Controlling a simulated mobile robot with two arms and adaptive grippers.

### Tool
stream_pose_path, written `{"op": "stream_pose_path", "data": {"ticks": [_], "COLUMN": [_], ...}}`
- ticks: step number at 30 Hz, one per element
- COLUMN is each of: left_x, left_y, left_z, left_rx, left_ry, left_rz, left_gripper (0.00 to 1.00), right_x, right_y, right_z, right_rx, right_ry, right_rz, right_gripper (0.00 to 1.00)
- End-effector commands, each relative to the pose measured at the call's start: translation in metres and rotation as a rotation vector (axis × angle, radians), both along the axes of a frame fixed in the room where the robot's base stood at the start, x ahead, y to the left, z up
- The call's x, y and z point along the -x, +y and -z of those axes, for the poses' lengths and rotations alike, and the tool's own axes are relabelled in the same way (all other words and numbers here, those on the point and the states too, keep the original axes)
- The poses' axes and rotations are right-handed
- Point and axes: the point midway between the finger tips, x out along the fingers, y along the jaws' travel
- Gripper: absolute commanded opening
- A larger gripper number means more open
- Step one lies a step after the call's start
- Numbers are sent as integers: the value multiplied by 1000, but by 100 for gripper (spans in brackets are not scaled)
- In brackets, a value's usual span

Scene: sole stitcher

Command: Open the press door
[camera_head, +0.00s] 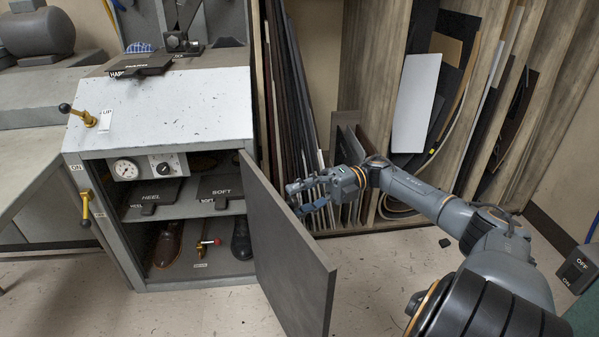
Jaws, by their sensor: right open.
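The press (165,105) is a grey cabinet with a white top at the left. Its press door (285,250), a flat dark grey panel, stands swung outward from the right side of the front, with the cabinet interior showing. My right gripper (298,199) is open and empty, at the right of the door, by its outer face; whether it touches the door I cannot tell. My left gripper is not in view.
Upright sheets (300,100) stand in a rack behind. The floor (385,270) right of the door is mostly clear.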

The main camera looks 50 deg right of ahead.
Motion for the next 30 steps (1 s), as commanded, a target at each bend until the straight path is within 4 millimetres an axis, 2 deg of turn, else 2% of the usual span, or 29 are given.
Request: {"op": "stream_pose_path", "data": {"ticks": [4, 7, 15, 19, 24, 30], "left_x": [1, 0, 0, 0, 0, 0], "left_y": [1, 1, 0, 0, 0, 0], "left_z": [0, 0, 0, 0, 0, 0], "left_rx": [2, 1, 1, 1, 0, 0], "left_ry": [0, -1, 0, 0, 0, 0], "left_rz": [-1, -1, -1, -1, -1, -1], "left_gripper": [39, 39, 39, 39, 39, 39], "right_x": [1, 4, 20, 28, 33, 36], "right_y": [-4, -16, -70, -90, -106, -113], "right_z": [0, 1, -1, -1, 0, 0], "right_rx": [0, 1, 1, 0, 1, -1], "right_ry": [1, 1, -3, -3, -2, -1], "right_rz": [0, 2, 5, 4, 1, 0], "right_gripper": [54, 54, 54, 54, 54, 54]}}
